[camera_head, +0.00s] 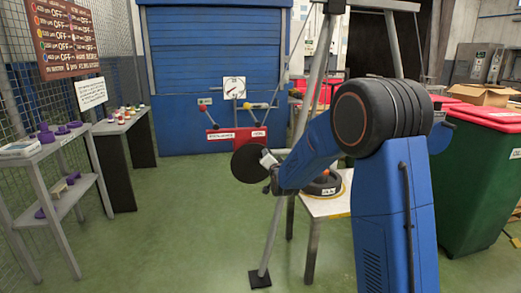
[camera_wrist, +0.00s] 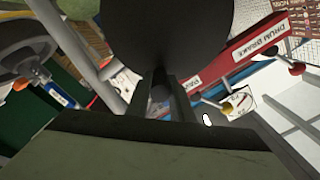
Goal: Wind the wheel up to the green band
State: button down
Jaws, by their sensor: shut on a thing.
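A dark round disc (camera_head: 249,163) stands on edge at the end of my arm. It fills the top middle of the wrist view (camera_wrist: 166,28). My gripper (camera_wrist: 162,92) is shut on a dark part at the disc; the grip itself is dark and partly hidden. A second round black wheel-like thing with an orange knob (camera_head: 323,183) lies on the white table, and a grey ring with an orange knob shows in the wrist view (camera_wrist: 30,62). A white dial (camera_head: 234,87) with a dark needle stands at the back. I cannot make out a green band on it.
A red box (camera_head: 237,138) with labels and levers stands before the blue shutter (camera_head: 215,80). One label reads "DRUM BRAKE" in the wrist view. Grey posts (camera_head: 290,160) stand close to my arm. Shelves (camera_head: 50,160) line the left; a green bin (camera_head: 480,180) stands right. Middle-left floor is clear.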

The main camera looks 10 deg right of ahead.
jog(key=shift+d+f, duration=0.2)
jog(key=f+m, duration=0.1)
jog(key=m, duration=0.1)
jog(key=d+f+m, duration=0.1)
jog(key=shift+s+d+f+m, duration=0.1)
jog(key=shift+d+f+m, duration=0.1)
jog(key=shift+d+m, duration=0.15)
dwell(0.4)
jog(key=shift+d+f+m, duration=0.2)
jog(key=shift+f+m, duration=0.45)
jog(key=shift+m, duration=0.3)
jog(key=shift+d+f+m, duration=0.15)
jog(key=shift+f+m, duration=0.5)
jog(key=shift+m, duration=0.25)
notch_tip(320, 180, down, 3)
jog(key=m, duration=0.3)
jog(key=shift+r+m, duration=0.1)
jog(key=shift+m, duration=0.2)
